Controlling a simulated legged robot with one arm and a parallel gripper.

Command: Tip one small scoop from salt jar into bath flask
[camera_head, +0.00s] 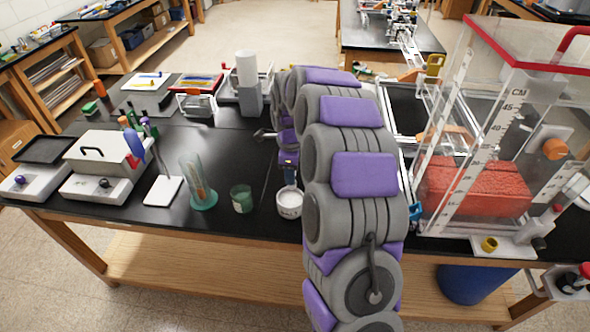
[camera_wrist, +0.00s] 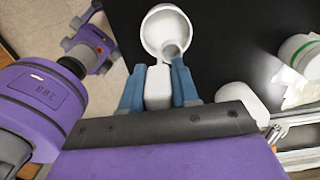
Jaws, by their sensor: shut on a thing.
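A small white jar (camera_head: 289,205) stands near the front edge of the black bench, open at the top with pale contents. In the wrist view I see a round white open jar (camera_wrist: 152,28) just beyond my fingertips. My gripper (camera_wrist: 157,70) has blue fingers shut on the white handle of a scoop (camera_wrist: 158,88). The scoop's small grey end (camera_wrist: 172,49) lies over or inside the jar's near rim; I cannot tell if it holds salt. In the head view my gripper (camera_head: 288,170) is just behind the jar, partly hidden by my arm. I cannot identify the bath flask for certain.
A green jar (camera_head: 241,199) and a clear glass vessel (camera_head: 199,187) with a green foot stand left of the jar. A stirrer stand (camera_head: 163,190) is farther left. A clear tank (camera_head: 470,150) fills the right. A green-banded white object (camera_wrist: 303,55) shows in the wrist view.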

